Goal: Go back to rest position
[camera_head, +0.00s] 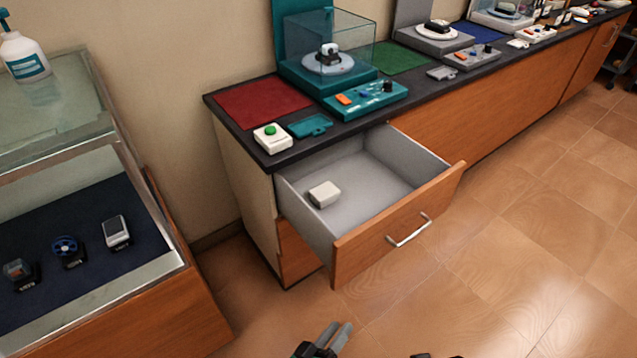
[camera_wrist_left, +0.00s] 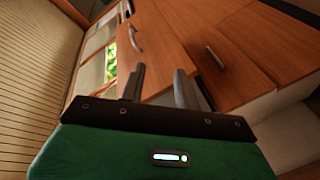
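My left gripper (camera_head: 338,335) shows at the bottom edge of the head view, low over the floor and in front of the open drawer. In the left wrist view its two fingers (camera_wrist_left: 160,85) stand apart with nothing between them. The tip of a dark part, probably my right gripper, just shows at the bottom edge of the head view; its fingers are hidden. The drawer (camera_head: 398,235) is pulled out of the counter. A small white box-like item (camera_head: 324,194) lies inside it.
The dark countertop (camera_head: 290,155) carries a green-button box (camera_head: 272,138), a red mat (camera_head: 262,102), a teal control panel (camera_head: 365,100) and a clear display case (camera_head: 330,52). A glass showcase (camera_head: 75,225) stands at left.

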